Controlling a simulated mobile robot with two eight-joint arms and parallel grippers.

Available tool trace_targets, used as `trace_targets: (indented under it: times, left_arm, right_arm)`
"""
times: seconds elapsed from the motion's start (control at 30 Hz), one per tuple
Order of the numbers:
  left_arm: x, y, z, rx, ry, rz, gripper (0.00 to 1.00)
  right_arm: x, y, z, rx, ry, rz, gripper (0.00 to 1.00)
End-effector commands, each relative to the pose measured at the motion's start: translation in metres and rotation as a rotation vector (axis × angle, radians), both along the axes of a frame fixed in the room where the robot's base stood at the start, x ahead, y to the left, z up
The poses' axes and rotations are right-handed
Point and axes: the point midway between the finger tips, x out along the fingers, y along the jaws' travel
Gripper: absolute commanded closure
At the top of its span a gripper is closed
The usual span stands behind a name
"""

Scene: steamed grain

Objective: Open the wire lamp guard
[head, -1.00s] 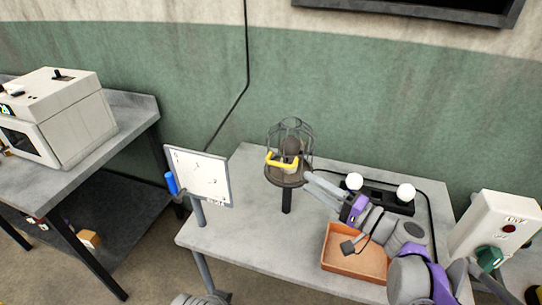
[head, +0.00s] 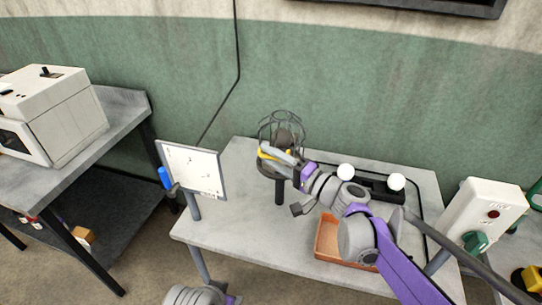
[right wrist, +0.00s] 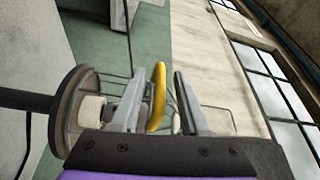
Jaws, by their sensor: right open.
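The wire lamp guard (head: 299,124) is a dark cage around a lamp on a round base atop a post, at the table's back. Its yellow handle (head: 270,154) faces the front, partly covered by my right gripper (head: 276,153). In the right wrist view the yellow handle (right wrist: 158,97) stands between the two fingers of my right gripper (right wrist: 157,103). The fingers are open, with a visible gap on the handle's right side. The round lamp base (right wrist: 66,112) is at the left. The guard appears closed.
A whiteboard (head: 193,168) on a post stands at the table's front left. An orange tray (head: 326,243) lies under that arm. A white switch box (head: 488,215) is at the right.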

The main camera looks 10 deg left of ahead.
Motion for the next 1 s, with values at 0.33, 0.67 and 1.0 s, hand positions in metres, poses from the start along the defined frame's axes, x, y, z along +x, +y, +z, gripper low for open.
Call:
trace_targets:
  times: [0.33,0.67,1.0]
  left_arm:
    - [0.0,0.0,0.0,0.0,0.0,0.0,0.5]
    - [0.0,0.0,0.0,0.0,0.0,0.0,0.5]
    - [0.0,0.0,0.0,0.0,0.0,0.0,0.5]
  right_arm:
    - [-0.0003,-0.0003,0.0,0.0,0.0,0.0,1.0]
    - [-0.0003,-0.0003,0.0002,0.0,0.001,0.0,1.0]
    - [-0.0003,-0.0003,0.0003,0.002,0.001,0.0,1.0]
